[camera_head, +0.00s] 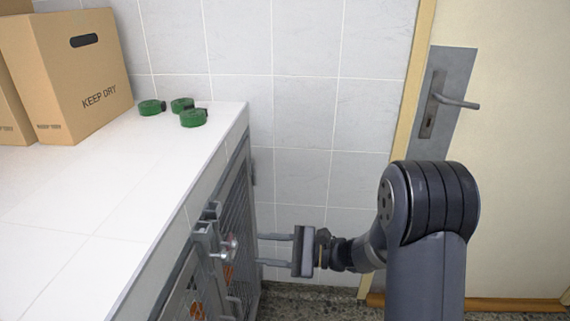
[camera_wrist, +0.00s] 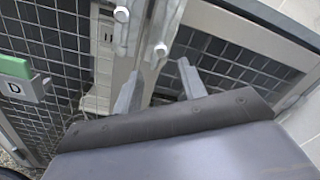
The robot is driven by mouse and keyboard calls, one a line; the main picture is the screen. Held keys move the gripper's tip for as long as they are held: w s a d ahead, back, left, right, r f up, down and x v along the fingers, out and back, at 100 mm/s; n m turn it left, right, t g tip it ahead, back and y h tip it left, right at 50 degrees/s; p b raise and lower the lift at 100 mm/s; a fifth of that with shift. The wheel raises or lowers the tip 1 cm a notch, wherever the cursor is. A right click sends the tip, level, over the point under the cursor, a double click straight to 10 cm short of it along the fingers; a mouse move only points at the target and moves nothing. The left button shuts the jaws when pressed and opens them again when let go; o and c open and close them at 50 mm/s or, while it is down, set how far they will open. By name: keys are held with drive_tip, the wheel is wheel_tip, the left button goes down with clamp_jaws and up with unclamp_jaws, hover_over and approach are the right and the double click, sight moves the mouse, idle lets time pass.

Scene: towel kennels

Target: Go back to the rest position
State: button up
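My gripper (camera_head: 259,249) reaches left from the arm toward the barred kennel door (camera_head: 242,215) under the white counter. Its two fingers are apart with nothing between them. In the wrist view the fingertips of my gripper (camera_wrist: 158,78) point at the metal frame posts between mesh doors. A grey latch with a round knob (camera_head: 229,247) sits on the kennel front, just left of the fingertips in the head view. A small gap shows between fingers and knob there; whether they touch in depth I cannot tell.
The white counter (camera_head: 95,205) fills the left, with cardboard boxes (camera_head: 85,75) and several green rolls (camera_head: 194,117) on it. A tiled wall (camera_head: 310,90) stands behind. A door with a handle (camera_head: 455,101) is at the right. A green-topped tag marked D (camera_wrist: 22,78) hangs on the mesh.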

sight(228, 243)
drive_tip(key=a, duration=0.6)
drive_tip(key=a+r, duration=0.1)
drive_tip(key=a, duration=0.2)
drive_tip(key=shift+w+a, duration=0.25)
drive_tip(key=shift+w, duration=0.15)
drive_tip(key=shift+d+r+p, duration=0.1)
drive_tip(key=shift+r+p, duration=0.35)
drive_tip(key=shift+p, duration=0.2)
drive_tip(key=shift+f, duration=0.1)
